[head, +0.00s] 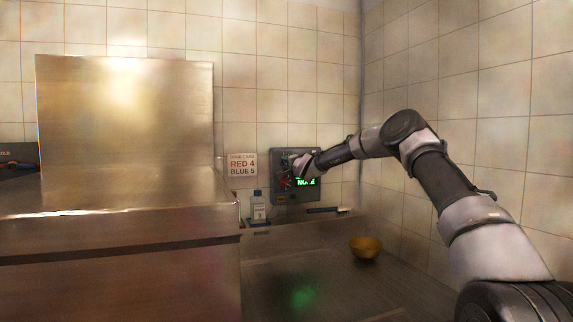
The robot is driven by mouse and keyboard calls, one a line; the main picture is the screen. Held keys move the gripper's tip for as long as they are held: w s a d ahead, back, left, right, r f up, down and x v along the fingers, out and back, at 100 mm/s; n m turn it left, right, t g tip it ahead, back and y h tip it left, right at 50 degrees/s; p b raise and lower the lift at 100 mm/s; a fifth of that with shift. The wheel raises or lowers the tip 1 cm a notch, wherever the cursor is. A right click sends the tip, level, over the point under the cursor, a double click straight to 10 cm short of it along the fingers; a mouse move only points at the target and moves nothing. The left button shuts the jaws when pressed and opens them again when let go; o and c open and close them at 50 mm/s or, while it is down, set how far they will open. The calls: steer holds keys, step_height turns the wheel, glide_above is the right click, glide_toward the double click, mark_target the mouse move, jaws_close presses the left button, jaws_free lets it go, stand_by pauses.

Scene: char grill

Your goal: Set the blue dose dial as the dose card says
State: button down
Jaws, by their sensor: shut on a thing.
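The dose card (241,166) hangs on the tiled wall and reads RED 4 and BLUE 5. To its right is a dark grey panel (311,158) with a lit green display (307,182), whose text is too small to read surely. My gripper (292,163) is at the panel's upper left and is shut on a dial there. The gripper hides that dial, so I cannot make out its colour or setting. A small red part (285,183) shows just below the gripper. No blue dial can be clearly seen.
A large steel grill with a raised lid (125,130) fills the left. A bottle (258,208) stands below the card. A tiled side wall is at right.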

steer(key=shift+c, duration=2.4)
jaws_free()
steer(key=v, duration=1)
steer(key=shift+s, duration=0.4)
steer(key=shift+d, duration=0.1)
